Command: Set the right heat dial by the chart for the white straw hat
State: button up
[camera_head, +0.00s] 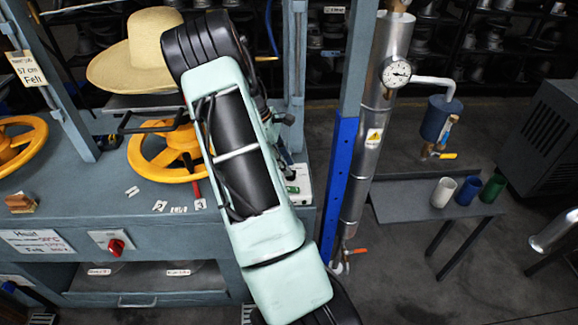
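A heat dial, a red knob on a white plate (115,246), sits on the bench's front face at the lower left. I cannot read its setting. A white chart (38,242) headed "Heat" is to its left; it has several lines, one about felt, and its figures are too small to read surely. A pale straw-coloured, wide-brimmed hat (130,55) sits on the press at the upper left. My pale green arm crosses the middle of the picture. Dark parts show beyond it, but I cannot make out my gripper's fingers. The bench front behind my arm is hidden.
Yellow handwheels (160,172) stand on the bench (100,207), with small numbered tags nearby. A white box (299,186) is right of my arm. A tag (27,68) reads "57 cm Felt". A blue post and steel pipe (375,110) rise right of the bench; cups stand on a side table (405,205).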

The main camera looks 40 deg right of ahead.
jog(key=shift+x, duration=1)
jog(key=shift+c, duration=0.2)
grip_shut()
jog(key=shift+r, duration=0.1)
jog(key=m+y, duration=0.1)
jog(key=m, duration=0.2)
jog(key=shift+d+m+g+b, duration=0.15)
jog(key=shift+m+g+b, duration=0.2)
jog(key=shift+m+g, duration=0.05)
jog(key=shift+m+y+b, duration=0.3)
jog(key=shift+m+y, duration=0.5)
jog(key=shift+m, duration=1.1)
